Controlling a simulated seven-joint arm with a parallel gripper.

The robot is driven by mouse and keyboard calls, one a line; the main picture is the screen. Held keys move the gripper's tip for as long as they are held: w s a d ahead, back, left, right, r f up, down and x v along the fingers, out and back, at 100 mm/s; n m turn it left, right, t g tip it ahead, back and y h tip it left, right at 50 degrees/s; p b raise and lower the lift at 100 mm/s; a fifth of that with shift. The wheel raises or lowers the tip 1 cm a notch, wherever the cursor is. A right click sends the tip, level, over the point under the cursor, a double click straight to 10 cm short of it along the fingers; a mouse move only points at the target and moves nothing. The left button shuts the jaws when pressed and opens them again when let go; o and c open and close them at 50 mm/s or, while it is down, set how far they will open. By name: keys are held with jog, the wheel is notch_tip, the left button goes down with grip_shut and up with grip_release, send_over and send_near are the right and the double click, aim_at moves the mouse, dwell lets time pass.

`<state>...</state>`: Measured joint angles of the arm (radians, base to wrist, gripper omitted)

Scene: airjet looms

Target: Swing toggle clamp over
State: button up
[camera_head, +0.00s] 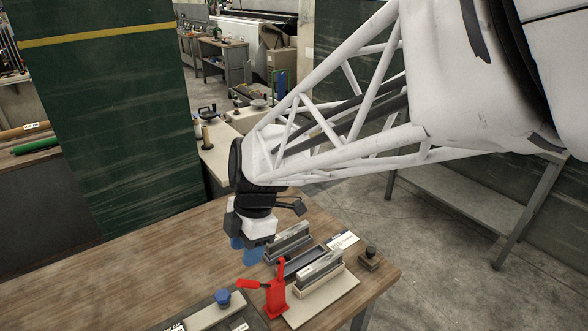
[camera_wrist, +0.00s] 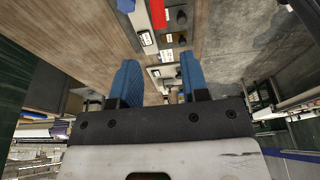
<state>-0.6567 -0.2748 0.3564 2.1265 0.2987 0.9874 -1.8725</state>
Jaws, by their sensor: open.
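The red toggle clamp (camera_head: 276,298) stands on a pale base plate near the front edge of the wooden table in the head view. Its red handle (camera_head: 250,284) sticks out to the left, and a red arm rises upright at its back. My gripper (camera_head: 246,250) hangs above the table, up and to the left of the clamp in the picture, apart from it. Its two blue fingers are spread and empty in the wrist view (camera_wrist: 158,82). A red patch shows at the top of the wrist view, but I cannot tell whether it is the clamp.
Grey metal blocks (camera_head: 320,272) lie beside the clamp, close to my gripper. A small block with a dark knob (camera_head: 370,257) sits at the table's right corner. A blue knob (camera_head: 222,297) stands left of the clamp. The table's left part (camera_head: 130,262) is clear.

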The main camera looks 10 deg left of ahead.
jog(key=shift+x, duration=4.2)
jog(key=shift+f, duration=0.15)
jog(key=shift+c, duration=0.4)
jog(key=c, duration=0.6)
